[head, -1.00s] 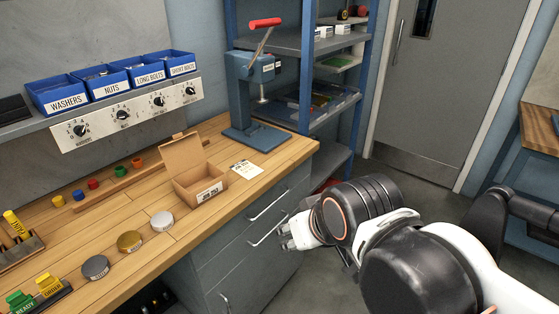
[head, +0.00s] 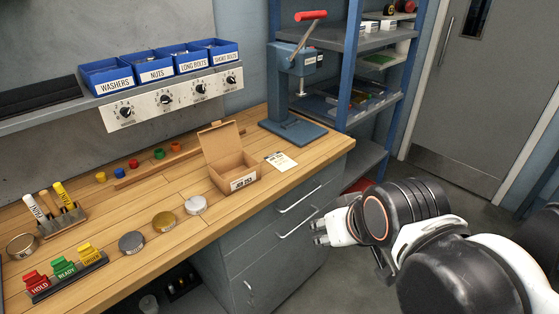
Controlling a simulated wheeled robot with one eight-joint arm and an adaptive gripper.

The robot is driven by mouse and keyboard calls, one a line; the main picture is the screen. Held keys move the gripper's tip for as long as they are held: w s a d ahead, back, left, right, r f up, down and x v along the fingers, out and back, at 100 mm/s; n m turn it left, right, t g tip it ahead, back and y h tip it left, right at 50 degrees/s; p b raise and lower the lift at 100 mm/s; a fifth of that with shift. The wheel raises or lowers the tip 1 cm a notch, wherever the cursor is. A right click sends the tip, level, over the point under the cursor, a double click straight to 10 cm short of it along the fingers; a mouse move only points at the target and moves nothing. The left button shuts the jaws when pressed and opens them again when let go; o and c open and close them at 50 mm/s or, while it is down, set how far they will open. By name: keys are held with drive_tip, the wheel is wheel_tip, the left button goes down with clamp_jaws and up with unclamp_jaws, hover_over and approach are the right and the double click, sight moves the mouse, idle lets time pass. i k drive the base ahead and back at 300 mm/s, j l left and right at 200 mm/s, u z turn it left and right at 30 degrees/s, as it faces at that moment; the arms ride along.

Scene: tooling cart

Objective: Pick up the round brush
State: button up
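I cannot pick out a round brush for certain in the head view. My gripper (head: 320,231) is at the right of the picture, in front of the grey drawers and beyond the bench's front edge. It is apart from everything on the bench. Its fingers are small and seen end-on, so I cannot tell whether they are open or shut. I see nothing held in it.
The wooden bench (head: 105,222) bears an open cardboard box (head: 225,170), several metal discs, a marker holder (head: 65,221), coloured tags and a round tin-like thing (head: 22,246). A blue lever press (head: 290,105) stands at the back right. Blue bins (head: 115,74) stand above.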

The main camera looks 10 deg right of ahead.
sight(48, 200)
drive_tip(key=k+l+u, duration=0.1)
drive_tip(key=u, duration=0.25)
drive_tip(key=k+u, duration=0.3)
drive_tip(key=u, duration=0.35)
drive_tip(key=k, duration=0.05)
